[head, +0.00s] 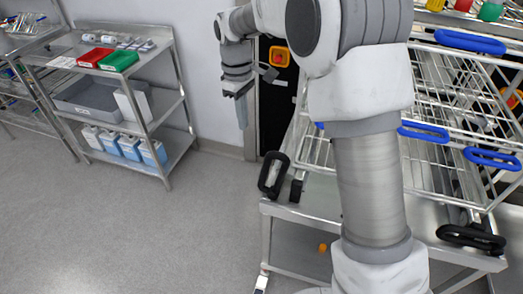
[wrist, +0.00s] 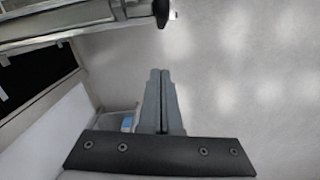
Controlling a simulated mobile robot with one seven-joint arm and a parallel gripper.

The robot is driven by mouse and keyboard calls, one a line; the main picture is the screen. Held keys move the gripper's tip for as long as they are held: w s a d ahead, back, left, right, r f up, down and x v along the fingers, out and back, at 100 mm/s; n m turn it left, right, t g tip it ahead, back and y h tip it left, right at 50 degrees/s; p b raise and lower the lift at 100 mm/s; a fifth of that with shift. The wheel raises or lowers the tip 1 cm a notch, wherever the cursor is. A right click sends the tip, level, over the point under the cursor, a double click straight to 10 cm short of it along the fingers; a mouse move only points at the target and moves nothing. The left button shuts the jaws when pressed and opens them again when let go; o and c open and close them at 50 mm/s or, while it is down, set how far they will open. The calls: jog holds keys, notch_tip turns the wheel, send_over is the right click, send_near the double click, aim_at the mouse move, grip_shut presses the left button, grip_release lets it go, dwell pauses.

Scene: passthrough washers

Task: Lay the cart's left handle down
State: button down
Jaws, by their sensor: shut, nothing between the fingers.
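The steel cart (head: 318,205) stands in front of me, partly hidden by my arm. Its left handle (head: 273,174), a black loop, stands up tilted at the cart's left front corner. The cart's right handle (head: 470,237), also black, lies about flat. My gripper (head: 242,122) points down beyond and above the left handle, left of the cart, apart from it. In the wrist view my gripper's fingers (wrist: 160,73) are together and empty. A black part (wrist: 161,12) at the end of a steel bar shows at the top there; I cannot tell if it is the left handle.
Wire racks with blue handles (head: 425,131) rest on the cart. A steel shelf (head: 172,100) with red and green trays and blue-filled bottles stands at the back left. An orange-framed red button (head: 279,56) is behind my gripper. The floor (head: 150,235) left of the cart is clear.

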jog(key=s+d+f+b, duration=0.1)
jog(key=s+d+f, duration=0.1)
jog(key=f, duration=1)
jog(key=shift+d, duration=0.7)
jog(key=shift+f, duration=0.1)
jog(key=shift+s+d, duration=0.1)
jog(key=shift+d, duration=0.05)
jog(key=shift+s+d+y+b, duration=0.1)
jog(key=shift+d+y+b, duration=0.2)
jog(key=shift+y, duration=0.1)
